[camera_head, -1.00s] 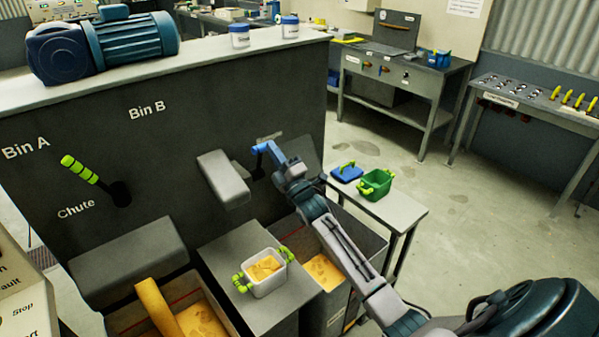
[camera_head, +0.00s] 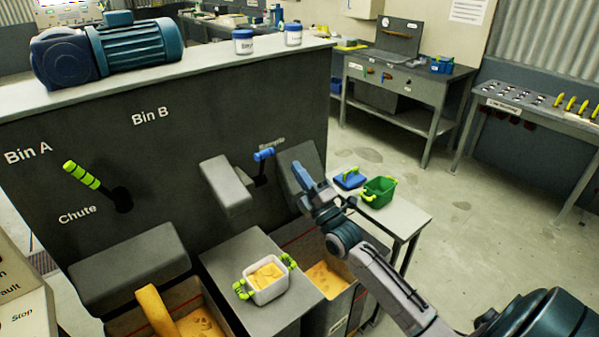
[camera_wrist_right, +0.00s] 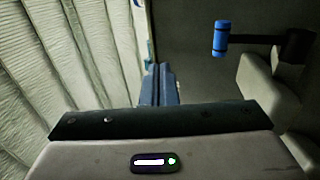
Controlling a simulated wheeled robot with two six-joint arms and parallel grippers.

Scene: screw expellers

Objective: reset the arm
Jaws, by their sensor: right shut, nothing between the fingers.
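My right gripper (camera_head: 299,170) is shut and empty, pointing at the dark machine panel from the right. Its closed blue-grey fingers (camera_wrist_right: 159,84) also show in the right wrist view. The blue-handled lever (camera_head: 264,154) on the panel, under a small label, stands left of the fingertips and apart from them. In the right wrist view the blue handle (camera_wrist_right: 221,38) is at upper right, on a dark horizontal rod. My right arm reaches in from the lower right. My left gripper is not in view.
A white container with green handles (camera_head: 266,282) holds yellow material on a grey stand. A green bin (camera_head: 379,191) and a blue lid-like piece (camera_head: 349,179) rest on a small side table (camera_head: 408,219). A grey chute block (camera_head: 226,184) juts out near the lever. Open floor lies right.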

